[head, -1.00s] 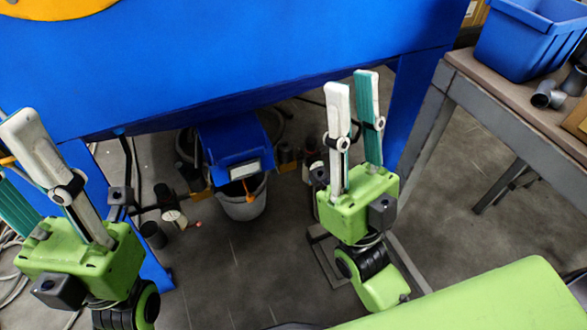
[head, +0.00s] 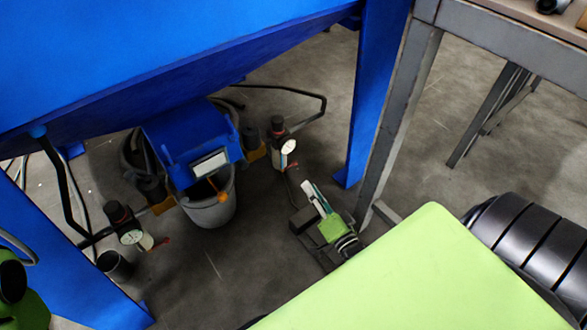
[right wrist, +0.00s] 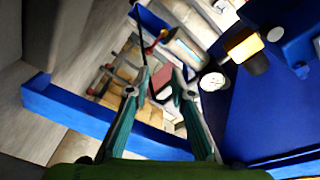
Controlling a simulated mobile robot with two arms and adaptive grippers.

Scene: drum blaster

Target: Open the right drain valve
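The right drain valve assembly (head: 283,150), with a dark red-topped body and a white round gauge, stands below the blue machine in the head view. In the right wrist view its gauge (right wrist: 213,82) is right of the fingers, and a red lever (right wrist: 154,44) beside a grey cylinder shows beyond them. My right gripper (head: 312,193) is low, below and right of the valve in the head view. The right wrist view shows its two teal fingers (right wrist: 162,82) apart, with no visible contact with the lever. My left gripper's fingers are out of view.
A grey bucket (head: 212,208) stands under the blue outlet box (head: 190,142). A similar left valve gauge (head: 130,237) has a red lever. A blue machine leg (head: 368,100) and a grey table leg (head: 400,115) stand right of the right valve. Floor in front of the bucket is clear.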

